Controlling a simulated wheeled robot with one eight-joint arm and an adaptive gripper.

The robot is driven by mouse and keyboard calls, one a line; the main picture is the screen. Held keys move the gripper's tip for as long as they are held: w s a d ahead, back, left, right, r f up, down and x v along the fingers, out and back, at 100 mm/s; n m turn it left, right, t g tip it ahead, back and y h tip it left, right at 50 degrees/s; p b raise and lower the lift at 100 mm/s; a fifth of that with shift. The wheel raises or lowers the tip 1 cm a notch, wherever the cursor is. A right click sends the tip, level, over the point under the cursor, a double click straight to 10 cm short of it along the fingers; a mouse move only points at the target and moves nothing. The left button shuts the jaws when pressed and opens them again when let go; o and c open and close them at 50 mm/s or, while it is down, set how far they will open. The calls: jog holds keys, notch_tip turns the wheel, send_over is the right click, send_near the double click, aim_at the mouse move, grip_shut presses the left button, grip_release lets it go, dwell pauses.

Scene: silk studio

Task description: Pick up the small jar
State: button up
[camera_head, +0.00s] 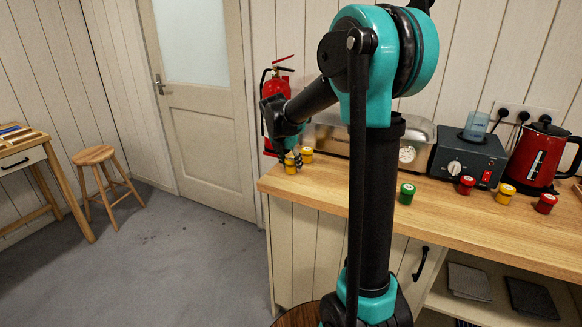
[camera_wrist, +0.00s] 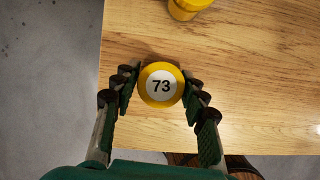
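A small jar with a yellow lid numbered 73 (camera_wrist: 161,85) stands near the front left edge of the wooden counter. My gripper (camera_wrist: 163,88) is over it, with one finger on each side of the lid. The fingers look open, with their tips very close to the jar; I cannot tell if they touch it. In the head view this yellow jar (camera_head: 290,167) is partly hidden by my gripper (camera_head: 290,152). A second yellow jar (camera_head: 307,155) stands just behind it, and it also shows at the top of the wrist view (camera_wrist: 186,7).
The counter (camera_head: 340,190) also carries a green jar (camera_head: 407,193), a red jar (camera_head: 466,185), another yellow jar (camera_head: 505,194), another red jar (camera_head: 545,203), a dark appliance (camera_head: 467,157) and a red kettle (camera_head: 538,155).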

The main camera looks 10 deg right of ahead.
jog(key=c, duration=0.7)
